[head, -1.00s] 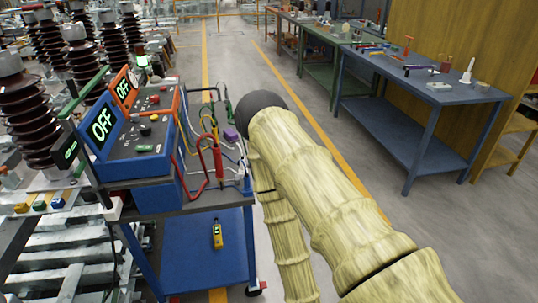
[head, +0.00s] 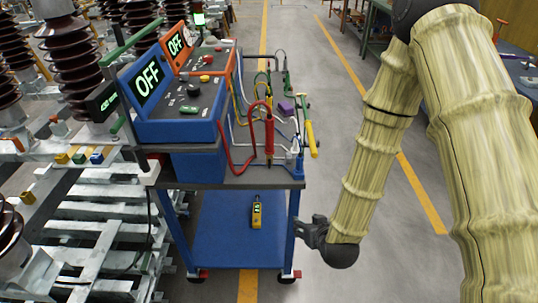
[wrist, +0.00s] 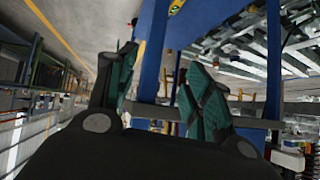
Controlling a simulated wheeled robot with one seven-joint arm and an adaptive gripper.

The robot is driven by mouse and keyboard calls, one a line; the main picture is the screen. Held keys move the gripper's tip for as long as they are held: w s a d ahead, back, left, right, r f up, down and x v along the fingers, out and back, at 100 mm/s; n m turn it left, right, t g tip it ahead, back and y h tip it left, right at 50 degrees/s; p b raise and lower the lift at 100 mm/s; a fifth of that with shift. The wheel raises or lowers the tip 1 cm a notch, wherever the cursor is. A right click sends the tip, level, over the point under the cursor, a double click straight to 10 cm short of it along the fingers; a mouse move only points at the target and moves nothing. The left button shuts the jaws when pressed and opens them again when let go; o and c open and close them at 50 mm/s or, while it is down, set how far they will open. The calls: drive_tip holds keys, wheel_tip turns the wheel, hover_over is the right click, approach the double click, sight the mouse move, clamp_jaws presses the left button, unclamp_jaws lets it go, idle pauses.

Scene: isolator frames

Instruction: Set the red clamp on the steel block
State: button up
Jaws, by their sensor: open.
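A red clamp-like tool (head: 269,135) with a red cable stands upright on the right part of the blue cart's top (head: 235,175). I cannot be sure that it is the clamp named. I cannot pick out a steel block for certain in either view. My gripper (head: 308,232) is low, just right of the cart's front right leg and well below the cart top, pointing left. In the wrist view my gripper (wrist: 158,78) has its dark green fingers apart with nothing between them. The blue cart leg (wrist: 152,50) shows beyond the fingers.
On the cart are a console reading OFF (head: 150,82), tangled cables, a yellow-handled tool (head: 310,132) and a purple piece (head: 286,107). A yellow meter (head: 256,212) lies on the lower shelf (head: 225,230). Tall brown insulators (head: 75,55) crowd the left.

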drive_tip(key=w+a+r+t+y+b, duration=0.1)
drive_tip(key=w+a+r+t+b, duration=0.3)
drive_tip(key=w+r, duration=0.6)
drive_tip(key=n+t+y+b, duration=0.1)
drive_tip(key=n+t+y, duration=0.1)
drive_tip(key=t, duration=0.2)
approach(271, 128)
drive_tip(key=w, duration=0.1)
drive_tip(key=x, duration=0.5)
drive_tip(key=shift+w+p, duration=0.3)
drive_tip(key=shift+p+x, duration=0.5)
drive_tip(key=shift+x, duration=2.1)
drive_tip(key=shift+a+f, duration=0.15)
clamp_jaws()
